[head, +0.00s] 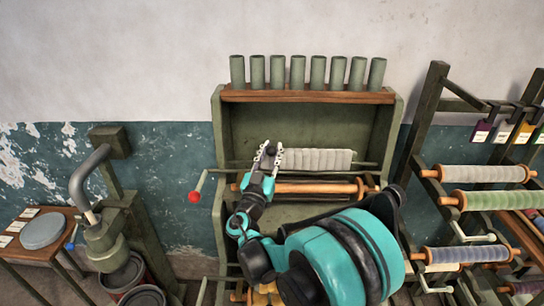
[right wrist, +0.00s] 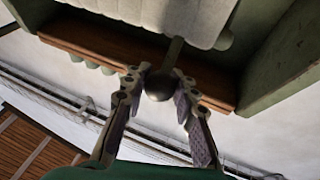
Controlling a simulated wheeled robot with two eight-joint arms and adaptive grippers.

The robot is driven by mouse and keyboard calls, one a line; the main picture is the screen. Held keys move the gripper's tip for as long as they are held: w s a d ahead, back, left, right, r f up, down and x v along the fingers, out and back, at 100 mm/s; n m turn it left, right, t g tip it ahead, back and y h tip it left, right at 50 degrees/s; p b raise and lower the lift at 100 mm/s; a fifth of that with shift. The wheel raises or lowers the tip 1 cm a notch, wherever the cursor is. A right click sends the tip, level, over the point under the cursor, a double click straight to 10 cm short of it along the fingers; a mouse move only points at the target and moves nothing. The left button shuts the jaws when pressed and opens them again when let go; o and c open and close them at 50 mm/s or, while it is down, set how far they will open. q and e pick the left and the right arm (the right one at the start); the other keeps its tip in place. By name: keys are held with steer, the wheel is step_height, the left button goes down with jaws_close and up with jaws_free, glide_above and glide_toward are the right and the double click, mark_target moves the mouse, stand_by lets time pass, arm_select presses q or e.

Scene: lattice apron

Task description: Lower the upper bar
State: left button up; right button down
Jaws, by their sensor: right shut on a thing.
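The upper bar (head: 366,165) runs across the green cabinet, with a pale ribbed cloth roll (head: 318,160) along it. My right gripper (head: 268,153) is at the left end of this roll. In the right wrist view the gripper (right wrist: 160,85) is shut on a dark round knob (right wrist: 159,87), which sits on a short grey-green stem beside the pale cloth. The fingertips press on both sides of the knob. My left gripper is not in view.
An orange-brown roller (head: 305,188) lies just below the bar. A red-knobbed crank (head: 194,197) sticks out left of the green cabinet (head: 218,140). Several green cups (head: 297,72) line its top shelf. A rack of thread rolls (head: 500,200) stands right, a post with a pipe (head: 90,165) left.

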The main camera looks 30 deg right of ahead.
arm_select(q)
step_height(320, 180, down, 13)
steer(key=b, duration=1.1)
arm_select(e)
steer(key=s+a+f+h, duration=0.1)
steer(key=s+f, duration=0.1)
steer(key=f, duration=0.3)
steer(key=s+a+f+m+t, duration=0.1)
steer(key=s+a+f, duration=0.1)
steer(key=f, duration=0.3)
steer(key=shift+s+f+h, duration=0.25)
steer(key=shift+s+h, duration=0.15)
steer(key=shift+s, duration=0.1)
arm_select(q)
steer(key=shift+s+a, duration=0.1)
arm_select(e)
steer(key=c, duration=1.2)
jaws_free()
steer(key=v, duration=1.2)
